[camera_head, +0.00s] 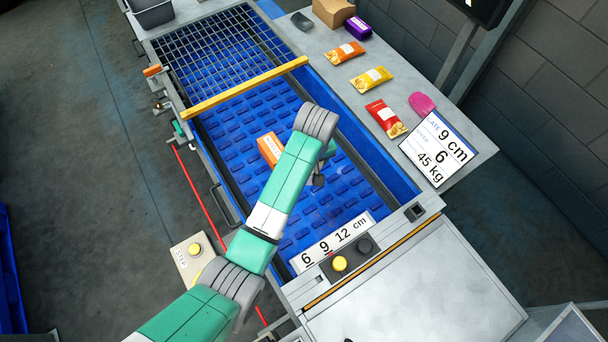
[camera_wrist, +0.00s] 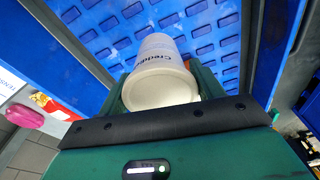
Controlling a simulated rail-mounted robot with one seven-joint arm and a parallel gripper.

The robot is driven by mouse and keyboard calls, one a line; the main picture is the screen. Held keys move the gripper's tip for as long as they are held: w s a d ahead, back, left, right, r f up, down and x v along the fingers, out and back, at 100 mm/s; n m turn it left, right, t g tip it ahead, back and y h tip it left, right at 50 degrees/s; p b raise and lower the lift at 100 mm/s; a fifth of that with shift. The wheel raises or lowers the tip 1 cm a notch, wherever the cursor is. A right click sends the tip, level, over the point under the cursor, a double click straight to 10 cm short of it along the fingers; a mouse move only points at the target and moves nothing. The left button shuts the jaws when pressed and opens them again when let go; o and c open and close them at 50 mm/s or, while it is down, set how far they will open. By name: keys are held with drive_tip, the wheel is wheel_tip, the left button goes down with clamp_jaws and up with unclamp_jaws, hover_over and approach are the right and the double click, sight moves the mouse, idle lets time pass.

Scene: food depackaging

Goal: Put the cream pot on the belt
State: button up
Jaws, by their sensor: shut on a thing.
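The cream pot (camera_wrist: 160,84) is a white tub with dark lettering on its side, seen end-on in the wrist view. My gripper (camera_wrist: 162,92) is shut on it, with a green finger on either side. In the head view my gripper (camera_head: 322,168) is over the blue belt (camera_head: 235,130), and my arm hides the pot there. The belt (camera_wrist: 120,22) lies beyond the pot in the wrist view. I cannot tell whether the pot touches it.
An orange box (camera_head: 270,148) lies on the belt left of my arm. A yellow bar (camera_head: 245,87) crosses the belt. The side counter holds several packets, including a red one (camera_head: 386,118), and a sign (camera_head: 437,148).

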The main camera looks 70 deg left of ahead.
wheel_tip(320, 180, down, 10)
drive_tip(key=shift+w+r+b, duration=0.1)
drive_tip(key=shift+b, duration=0.75)
drive_tip(key=shift+f, duration=0.2)
drive_tip(key=o, duration=1)
drive_tip(key=shift+o, duration=0.2)
drive_tip(key=r, duration=0.4)
drive_tip(key=d+r+p, duration=0.1)
drive_tip(key=r, duration=0.3)
drive_tip(key=r+p, duration=0.1)
drive_tip(key=r, duration=0.3)
drive_tip(key=shift+d+r, duration=0.15)
drive_tip(key=shift+d, duration=0.05)
